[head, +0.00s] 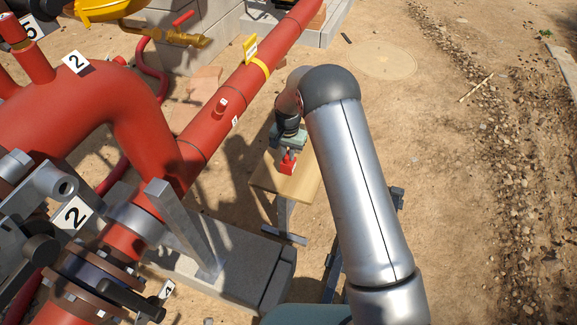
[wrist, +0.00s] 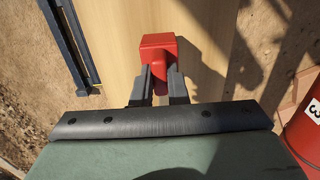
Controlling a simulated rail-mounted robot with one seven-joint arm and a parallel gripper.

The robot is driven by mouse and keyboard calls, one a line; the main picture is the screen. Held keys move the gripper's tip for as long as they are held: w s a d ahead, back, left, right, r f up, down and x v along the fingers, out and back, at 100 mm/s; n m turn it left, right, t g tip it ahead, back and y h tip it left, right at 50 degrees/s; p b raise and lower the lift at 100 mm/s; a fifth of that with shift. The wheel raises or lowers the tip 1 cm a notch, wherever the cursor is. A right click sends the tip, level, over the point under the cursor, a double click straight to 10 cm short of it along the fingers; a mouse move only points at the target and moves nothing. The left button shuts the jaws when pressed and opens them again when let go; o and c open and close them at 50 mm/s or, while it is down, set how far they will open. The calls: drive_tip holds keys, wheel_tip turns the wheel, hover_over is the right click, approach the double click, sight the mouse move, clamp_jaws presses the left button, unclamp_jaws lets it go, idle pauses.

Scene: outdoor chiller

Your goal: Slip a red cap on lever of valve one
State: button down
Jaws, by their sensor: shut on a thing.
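My gripper (head: 288,148) is shut on a red cap (head: 287,164) over a wooden board (head: 303,185). In the wrist view, the two grey fingers of my gripper (wrist: 161,84) pinch the cap's narrower part, and its square block (wrist: 158,46) sticks out beyond the fingertips. The cap is close to the board; I cannot tell if it touches. Dark valve handles (head: 130,300) show at the lower left of the head view, far from my gripper. A tag (head: 167,289) beside them is hard to read, so I cannot tell which is valve one.
Large red pipes (head: 80,115) marked 2 fill the left. A long red pipe (head: 235,100) runs diagonally between them and the board. A grey bar (head: 180,225) rises from a concrete block (head: 235,260). The sandy ground (head: 450,130) on the right is open.

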drive_tip(key=shift+r+p, duration=0.3)
drive_tip(key=shift+r, duration=0.45)
drive_tip(key=c, duration=2)
unclamp_jaws()
clamp_jaws()
drive_tip(key=shift+r+p, duration=0.75)
drive_tip(key=shift+r, duration=0.9)
idle(2.8)
